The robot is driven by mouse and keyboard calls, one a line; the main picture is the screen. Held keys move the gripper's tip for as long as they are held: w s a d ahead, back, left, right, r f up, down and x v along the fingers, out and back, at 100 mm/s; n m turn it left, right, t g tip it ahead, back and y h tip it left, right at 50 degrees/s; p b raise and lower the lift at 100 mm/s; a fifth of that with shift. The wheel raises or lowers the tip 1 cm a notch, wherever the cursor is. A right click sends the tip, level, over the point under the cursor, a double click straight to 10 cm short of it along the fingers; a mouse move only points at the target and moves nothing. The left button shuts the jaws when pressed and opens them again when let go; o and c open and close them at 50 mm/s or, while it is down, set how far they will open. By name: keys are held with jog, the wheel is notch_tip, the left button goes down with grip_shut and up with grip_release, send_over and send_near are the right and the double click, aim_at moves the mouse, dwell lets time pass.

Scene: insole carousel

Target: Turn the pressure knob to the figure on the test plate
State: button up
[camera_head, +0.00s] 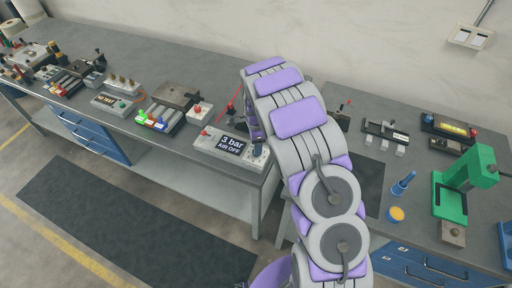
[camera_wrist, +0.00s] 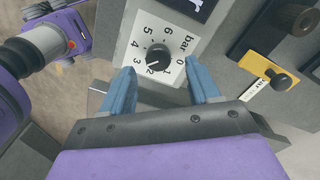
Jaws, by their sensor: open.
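The black pressure knob (camera_wrist: 158,57) sits on a white dial plate (camera_wrist: 135,25) marked "bar" with figures from 0 to 6. A light mark shows at the knob's lower side, near the low figures; its exact reading is too small to tell. My gripper (camera_wrist: 160,72) is open, its two blue fingers on either side of the knob's lower part, with no clear contact. In the head view, a dark plate (camera_head: 231,144) reads "3 bar" and "AIR OFF" on a light grey unit (camera_head: 204,146) at the bench's front edge. My arm hides most of the gripper there.
In the wrist view, a yellow part with a black knob (camera_wrist: 281,82) stands right of the dial. On the bench (camera_head: 150,60), a fixture with coloured parts (camera_head: 160,118) lies left of the unit. A green press (camera_head: 470,185) stands far right.

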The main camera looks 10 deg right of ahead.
notch_tip(320, 180, up, 14)
jog(key=p, duration=0.1)
jog(key=shift+f, duration=0.15)
dwell(0.5)
jog(key=s+d+r+n+b, duration=0.1)
jog(key=s+r+n, duration=0.35)
jog(key=s, duration=0.55)
jog(key=s+d+r+n+b, duration=0.1)
jog(key=s+r+n, duration=0.3)
jog(key=s, duration=0.5)
jog(key=s+a+n+g+b, duration=0.1)
jog(key=s+n, duration=0.9)
jog(key=s, duration=1.4)
jog(key=shift+a+f+g+b, duration=0.25)
jog(key=shift+a+g+b, duration=0.15)
jog(key=shift+b, duration=0.2)
